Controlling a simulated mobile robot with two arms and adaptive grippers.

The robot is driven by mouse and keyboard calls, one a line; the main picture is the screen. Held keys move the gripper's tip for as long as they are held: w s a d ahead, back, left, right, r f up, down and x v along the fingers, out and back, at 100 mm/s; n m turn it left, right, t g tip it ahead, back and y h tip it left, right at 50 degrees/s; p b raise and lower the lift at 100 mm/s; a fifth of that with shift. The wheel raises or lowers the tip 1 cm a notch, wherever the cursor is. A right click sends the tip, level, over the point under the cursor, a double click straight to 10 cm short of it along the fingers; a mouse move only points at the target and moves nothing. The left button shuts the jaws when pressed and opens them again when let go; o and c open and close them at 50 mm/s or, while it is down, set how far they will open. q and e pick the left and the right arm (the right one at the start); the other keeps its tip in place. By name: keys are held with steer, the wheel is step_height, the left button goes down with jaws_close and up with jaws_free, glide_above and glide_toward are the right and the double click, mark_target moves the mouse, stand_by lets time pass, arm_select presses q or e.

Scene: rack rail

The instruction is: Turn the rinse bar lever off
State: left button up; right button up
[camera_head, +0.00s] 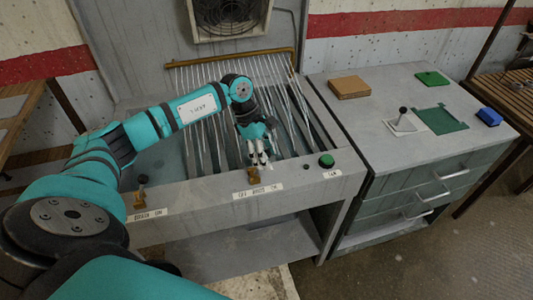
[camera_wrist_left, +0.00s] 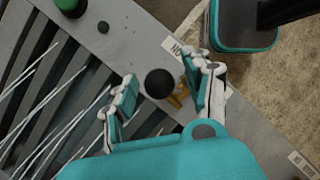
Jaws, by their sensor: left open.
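A lever with a brass-yellow base (camera_head: 252,178) stands at the front middle of the grey ribbed machine (camera_head: 200,190). My left gripper (camera_head: 260,158) is above it, pointing down and covering its top. In the left wrist view, a round black knob (camera_wrist_left: 160,83) and its yellow bracket (camera_wrist_left: 179,96) show between the two spread fingers of the left gripper (camera_wrist_left: 160,70). The gripper is open, and contact with the knob cannot be told. A second black-knobbed lever (camera_head: 143,181) stands upright at the machine's left. The labels are too small to read surely. My right gripper is not in view.
A green button (camera_head: 326,160) sits right of the gripper. Thin rods slope over the machine behind it, below a brass bar (camera_head: 230,57) and a fan (camera_head: 226,14). A grey cabinet (camera_head: 385,140) at right carries several small items.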

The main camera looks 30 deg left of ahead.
arm_select(q)
steer(key=shift+c, duration=0.4)
steer(key=c, duration=0.9)
jaws_close()
